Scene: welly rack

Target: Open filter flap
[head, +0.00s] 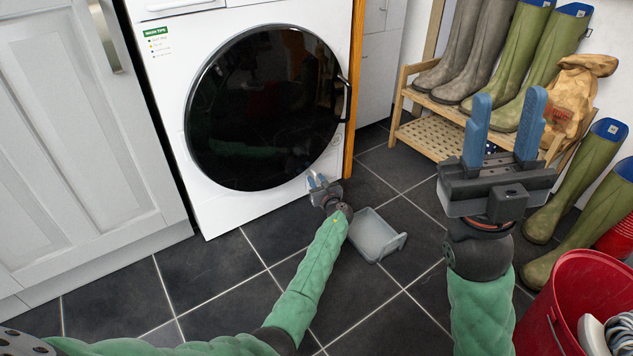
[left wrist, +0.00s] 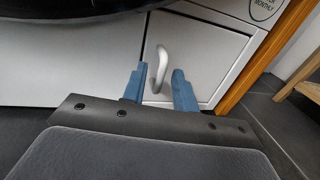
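The filter flap (left wrist: 213,62) is a pale square panel at the lower right of the white washing machine (head: 225,205), with a curved metal handle (left wrist: 161,62). The flap looks closed. My left gripper (head: 317,181) is low in front of the flap and hides most of it in the head view. In the left wrist view its blue fingers (left wrist: 159,70) are apart, one on each side of the handle in the picture. Whether they touch it I cannot tell. My right gripper (head: 504,115) is raised at the right, open and empty.
A grey tray (head: 376,236) lies on the dark tiles beside my left forearm. A wooden rack (head: 420,137) with boots stands at the back right. A red bucket (head: 580,290) is at the lower right. An orange wooden strip (head: 354,90) borders the machine.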

